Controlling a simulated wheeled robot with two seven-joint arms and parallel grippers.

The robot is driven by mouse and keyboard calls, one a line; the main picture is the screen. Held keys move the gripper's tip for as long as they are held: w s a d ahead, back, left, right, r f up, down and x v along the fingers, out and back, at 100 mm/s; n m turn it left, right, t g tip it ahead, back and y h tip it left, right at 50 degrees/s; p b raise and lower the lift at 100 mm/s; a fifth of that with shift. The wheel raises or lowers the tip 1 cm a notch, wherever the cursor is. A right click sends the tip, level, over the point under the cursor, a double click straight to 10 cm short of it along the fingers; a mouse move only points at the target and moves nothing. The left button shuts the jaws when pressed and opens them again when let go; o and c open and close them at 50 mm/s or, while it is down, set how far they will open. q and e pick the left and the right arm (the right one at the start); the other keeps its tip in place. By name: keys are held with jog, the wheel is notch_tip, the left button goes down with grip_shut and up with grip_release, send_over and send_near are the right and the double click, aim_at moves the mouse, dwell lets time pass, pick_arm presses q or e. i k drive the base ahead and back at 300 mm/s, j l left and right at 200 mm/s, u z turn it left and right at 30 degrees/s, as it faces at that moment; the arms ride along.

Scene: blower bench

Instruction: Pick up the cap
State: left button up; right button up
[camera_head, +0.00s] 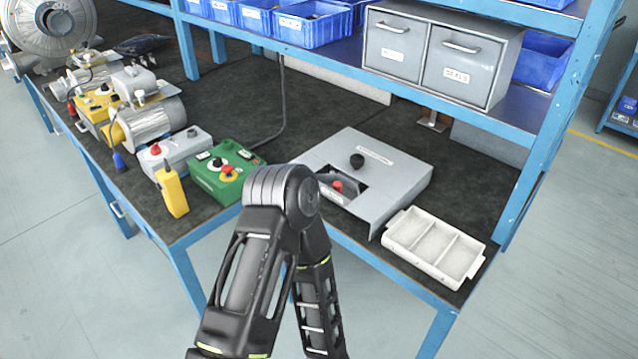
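A small round black cap-like piece (357,160) sits on top of the grey sloped box (400,178) on the bench. I take it for the cap, but cannot tell whether it is loose or fixed. Beside it the box has a dark rectangular opening with a red round piece (337,186) showing inside. A black arm of mine rises from the bottom middle, its bent joint standing in front of the bench edge and the box's left side. Neither gripper can be made out; the lower links run out of the picture.
A white tray with compartments (398,229) lies right of the box at the bench's front edge. A green control box (224,172), a yellow pendant (172,192) and motors stand left. Blue shelving with bins and grey drawers (440,52) overhangs the back. Dark mat behind the box is clear.

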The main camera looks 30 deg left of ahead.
aim_at(336, 185)
jog(key=u, duration=1.6)
jog(key=i+l, duration=0.1)
jog(key=l, duration=0.95)
jog(key=i+l, duration=0.15)
jog(key=l, duration=0.35)
jog(key=k+j, duration=0.1)
jog(key=j, duration=0.4)
jog(key=i+j, duration=0.15)
jog(key=j, duration=0.2)
jog(key=i+j, duration=0.15)
jog(key=j, duration=0.2)
jog(key=i+j, duration=0.15)
jog(key=j, duration=0.25)
jog(key=i+j+z, duration=0.1)
jog(key=j, duration=0.25)
jog(key=i+j, duration=0.35)
jog(key=i, duration=0.2)
